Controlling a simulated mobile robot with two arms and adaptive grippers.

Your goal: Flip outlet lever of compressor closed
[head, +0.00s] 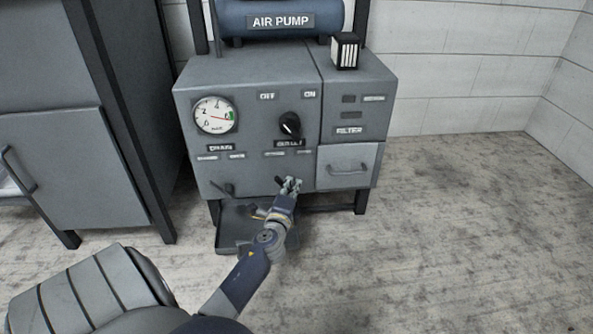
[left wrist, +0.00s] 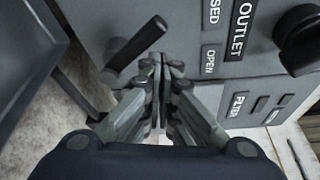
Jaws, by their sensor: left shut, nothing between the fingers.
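The compressor (head: 255,155) is a grey box on legs with a blue AIR PUMP tank (head: 280,20) on top. The dark outlet lever (head: 281,184) is low on its front, below the OUTLET label (head: 289,143). In the left wrist view the outlet lever (left wrist: 135,50) slants up and to the right, its tip near the OPEN label (left wrist: 209,60). My left gripper (head: 291,184) is shut and empty, just right of the lever. Its fingertips show in the left wrist view (left wrist: 162,62) close by the lever's end; whether they touch it I cannot tell. My right gripper is not in view.
A second lever (head: 224,188) sits at the left, under the DRAIN label (head: 221,148). A black knob (head: 290,125) and a gauge (head: 215,115) are above. A drawer (head: 348,167) is at right, a dark tray (head: 232,240) below. The right floor is clear.

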